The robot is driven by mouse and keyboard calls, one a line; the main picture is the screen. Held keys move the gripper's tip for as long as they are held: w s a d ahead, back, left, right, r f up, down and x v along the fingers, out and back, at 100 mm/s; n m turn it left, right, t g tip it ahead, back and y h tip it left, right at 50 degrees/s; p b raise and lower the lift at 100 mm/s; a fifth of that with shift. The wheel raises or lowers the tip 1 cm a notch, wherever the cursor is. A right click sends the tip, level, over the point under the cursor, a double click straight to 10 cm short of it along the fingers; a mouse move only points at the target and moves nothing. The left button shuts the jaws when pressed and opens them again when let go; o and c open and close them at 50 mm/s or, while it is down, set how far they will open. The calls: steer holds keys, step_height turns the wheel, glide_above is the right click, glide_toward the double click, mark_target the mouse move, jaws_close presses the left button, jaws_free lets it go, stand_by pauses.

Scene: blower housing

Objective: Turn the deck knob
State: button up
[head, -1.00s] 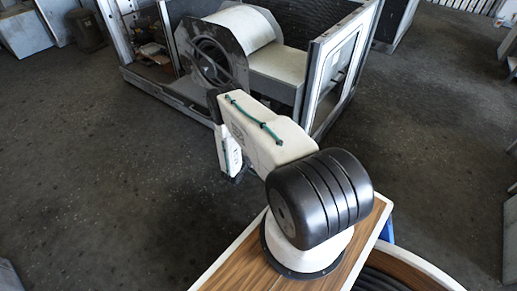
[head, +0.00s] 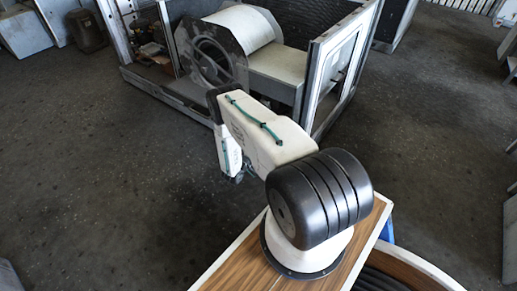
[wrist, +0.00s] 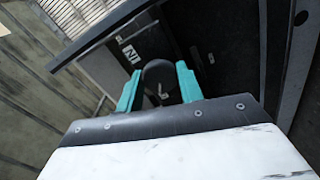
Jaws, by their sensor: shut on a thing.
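In the wrist view, the teal fingers of my gripper (wrist: 158,88) stand on either side of a dark, rounded knob (wrist: 159,72), and the gripper is shut on it. A small light mark shows on the knob's near side. The knob appears in front of a grey panel (wrist: 98,68) with a black label bearing a white letter-like mark. My gripper's wrist housing hides the lower part of the view. In the head view, my arm hides the knob, and the fingers cannot be made out.
In the head view, the blower housing (head: 245,22) has a round opening in its dark side plate and sits inside a metal frame (head: 313,85). Grey cabinets (head: 28,35) stand at the far left. The dark floor (head: 95,190) is open on the left.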

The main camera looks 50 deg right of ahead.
steer(key=o, duration=1)
steer(key=shift+s+f, duration=0.1)
steer(key=shift+s, duration=0.2)
steer(key=shift+w, duration=0.15)
steer(key=a, duration=0.7)
steer(key=shift+s+a, duration=0.35)
steer(key=shift+a, duration=0.05)
